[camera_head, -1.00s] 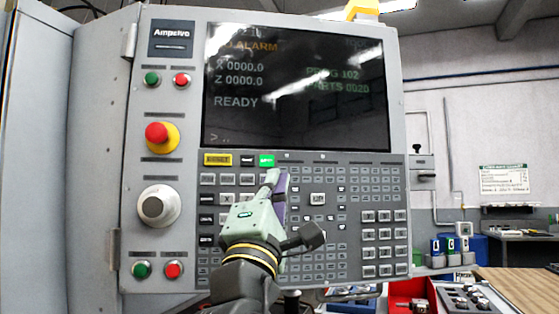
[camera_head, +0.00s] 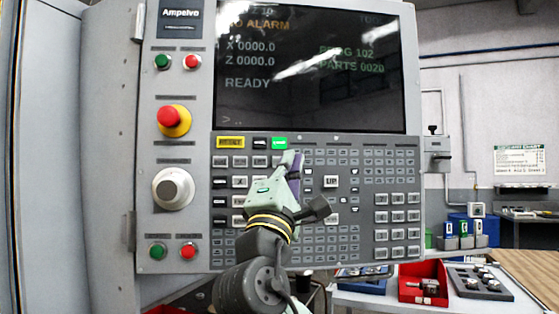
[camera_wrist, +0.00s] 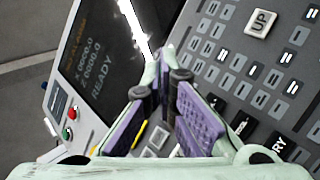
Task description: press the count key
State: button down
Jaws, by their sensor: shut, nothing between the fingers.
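The control panel (camera_head: 398,150) stands upright in front of me, with a dark screen (camera_head: 310,70) above a dense keypad. I cannot read which key is the count key; most labels are too small. Along the keypad's top edge are a yellow key (camera_head: 230,142), a dark key (camera_head: 260,142) and a lit green key (camera_head: 280,143). A large white UP key (camera_head: 331,181) also shows in the wrist view (camera_wrist: 261,23). My gripper (camera_head: 292,157) is shut and empty, its tips just below the green key in the picture. Contact cannot be told. The gripper hides keys behind it.
On the panel's left are a red mushroom button (camera_head: 173,120), a grey knob (camera_head: 173,188) and small green and red buttons. At lower right, a table (camera_head: 370,301) bears a red bin (camera_head: 423,270) and a grey tray (camera_head: 480,282).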

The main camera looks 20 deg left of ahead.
aim_at(290, 148)
jog(key=shift+w+a, duration=0.4)
jog(key=shift+w, duration=0.35)
jog(key=shift+w+a, duration=0.4)
jog(key=shift+w, duration=0.35)
jog(key=shift+w+a, duration=0.1)
jog(key=shift+w, duration=0.05)
jog(key=shift+w+a, duration=0.1)
jog(key=shift+w, duration=0.1)
dwell(0.3)
jog(key=shift+w+a, duration=0.15)
jog(key=shift+w, duration=0.15)
dwell(0.6)
dwell(0.4)
jog(key=shift+s+d, duration=0.35)
jog(key=shift+s, duration=0.3)
jog(key=shift+s+d+b, duration=0.15)
jog(key=shift+s+d, duration=0.25)
jog(key=shift+s, duration=0.35)
jog(key=shift+s+d+b, duration=0.1)
jog(key=shift+s+d, duration=0.3)
jog(key=shift+s, duration=0.35)
jog(key=shift+s+d+b, duration=0.15)
jog(key=shift+s+d, duration=0.25)
jog(key=shift+s, duration=0.35)
jog(key=shift+a+f, duration=0.1)
